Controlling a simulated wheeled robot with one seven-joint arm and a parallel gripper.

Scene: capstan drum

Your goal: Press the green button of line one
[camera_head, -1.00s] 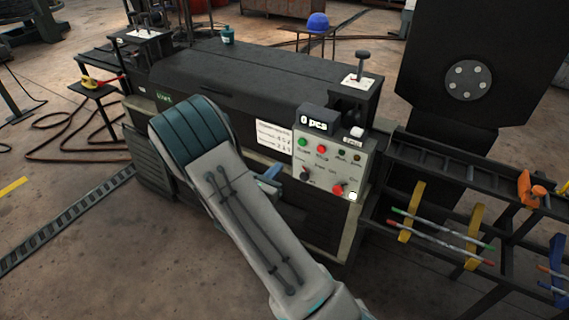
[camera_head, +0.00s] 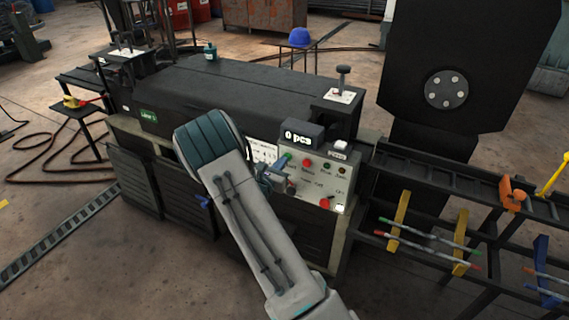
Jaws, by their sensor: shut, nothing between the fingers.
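The grey control panel (camera_head: 330,184) stands on the front of the dark machine with the green "Line 1" sign (camera_head: 148,116). A red button (camera_head: 307,163) shows near the panel's upper left. My gripper (camera_head: 284,164) is at the panel's upper left corner, left of the red button. It is shut and empty. The green button's spot is beside or behind the gripper and is mostly hidden. I cannot tell whether the fingers touch it. The display (camera_head: 299,136) above the panel reads "0 pcs".
A red knob (camera_head: 325,203) and small lamps are on the same panel. A rack (camera_head: 450,215) with rods and yellow brackets extends to the right. A lever post (camera_head: 343,80) stands above the panel. Open floor lies at the left front.

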